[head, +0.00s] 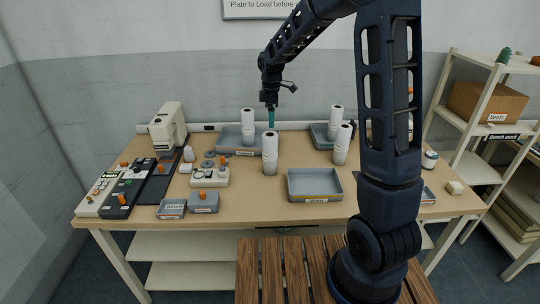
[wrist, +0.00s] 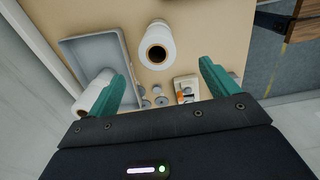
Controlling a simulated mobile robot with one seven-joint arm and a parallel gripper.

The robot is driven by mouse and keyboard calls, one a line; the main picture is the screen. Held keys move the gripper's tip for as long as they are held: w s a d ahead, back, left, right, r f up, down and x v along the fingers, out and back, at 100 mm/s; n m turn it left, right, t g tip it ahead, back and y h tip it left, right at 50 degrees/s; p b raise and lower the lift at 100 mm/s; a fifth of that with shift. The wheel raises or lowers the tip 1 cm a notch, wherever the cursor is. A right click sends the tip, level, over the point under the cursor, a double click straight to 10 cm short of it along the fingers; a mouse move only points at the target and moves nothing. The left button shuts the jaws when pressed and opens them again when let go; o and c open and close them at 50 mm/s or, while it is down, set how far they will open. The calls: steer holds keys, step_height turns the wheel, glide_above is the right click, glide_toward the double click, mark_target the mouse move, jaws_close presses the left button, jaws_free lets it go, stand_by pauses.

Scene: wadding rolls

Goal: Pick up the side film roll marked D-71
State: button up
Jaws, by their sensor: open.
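Several white film rolls with dark-ringed core ends stand on the bench. In the head view one is at the left grey tray (head: 248,124), one is in front of it on the bare bench (head: 270,152), and two are to the right (head: 335,122) (head: 342,145). I cannot read D-71 on any roll. My gripper (head: 271,118) hangs above the bench near the two left rolls, its teal fingers open and empty. In the wrist view my gripper (wrist: 162,72) has one roll (wrist: 155,46) seen end-on beyond the fingertips. Another roll (wrist: 88,98) is partly hidden behind the left finger.
Grey trays stand at back left (head: 225,134), back right (head: 320,138) and front centre (head: 315,197). A white machine (head: 167,128), a control box (head: 209,177) and small bins (head: 204,206) fill the left side. Shelving (head: 484,115) stands at the right.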

mark_target(270, 134)
steer(key=shift+w+a+f, duration=0.25)
steer(key=shift+a+f, duration=0.2)
steer(key=shift+f, duration=0.15)
step_height(270, 134, down, 10)
steer(key=shift+w+d+f, duration=0.15)
steer(key=shift+f, duration=0.1)
steer(key=shift+c, duration=0.2)
steer(key=c, duration=1.8)
